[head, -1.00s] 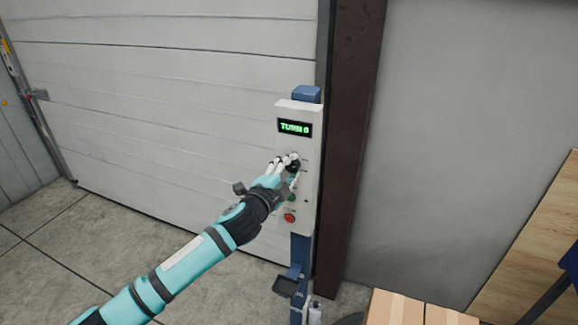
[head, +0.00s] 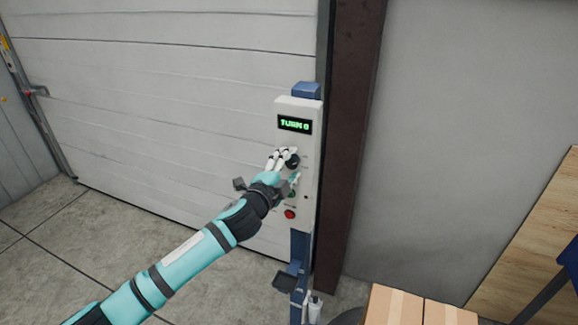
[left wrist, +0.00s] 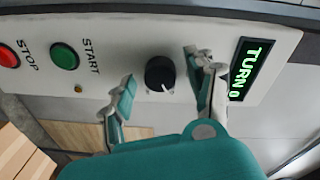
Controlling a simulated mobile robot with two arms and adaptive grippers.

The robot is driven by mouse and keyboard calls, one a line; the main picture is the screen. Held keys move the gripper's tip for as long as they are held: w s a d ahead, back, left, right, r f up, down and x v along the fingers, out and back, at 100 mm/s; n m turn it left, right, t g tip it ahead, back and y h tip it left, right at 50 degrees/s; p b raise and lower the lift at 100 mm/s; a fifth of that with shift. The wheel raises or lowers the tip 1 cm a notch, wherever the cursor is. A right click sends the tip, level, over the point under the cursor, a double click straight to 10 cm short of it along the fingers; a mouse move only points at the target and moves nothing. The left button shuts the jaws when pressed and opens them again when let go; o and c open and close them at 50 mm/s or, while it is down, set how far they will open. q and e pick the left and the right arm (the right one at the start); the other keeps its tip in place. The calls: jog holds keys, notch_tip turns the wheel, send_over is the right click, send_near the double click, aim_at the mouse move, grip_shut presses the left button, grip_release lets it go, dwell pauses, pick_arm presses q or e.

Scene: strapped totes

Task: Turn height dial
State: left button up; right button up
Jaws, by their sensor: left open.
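The black height dial (left wrist: 160,73) sits on a white control panel (left wrist: 120,30), with a small white pointer mark on it. In the head view the dial (head: 292,161) is on the panel's front, below a green display (head: 295,124) reading "TURN 0". My left gripper (left wrist: 163,92) is open, with one finger on each side of the dial in the left wrist view and gaps between fingers and dial. In the head view the left gripper (head: 287,167) is at the panel, partly over the green button. My right gripper is in neither view.
A green START button (left wrist: 65,54) and a red STOP button (left wrist: 8,57) are beside the dial. The panel stands on a blue post (head: 299,250) before a white sectional door (head: 170,90) and a brown column (head: 350,130). Cardboard boxes (head: 395,308) are at lower right.

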pick_arm(q)
jog(key=v, duration=1.2)
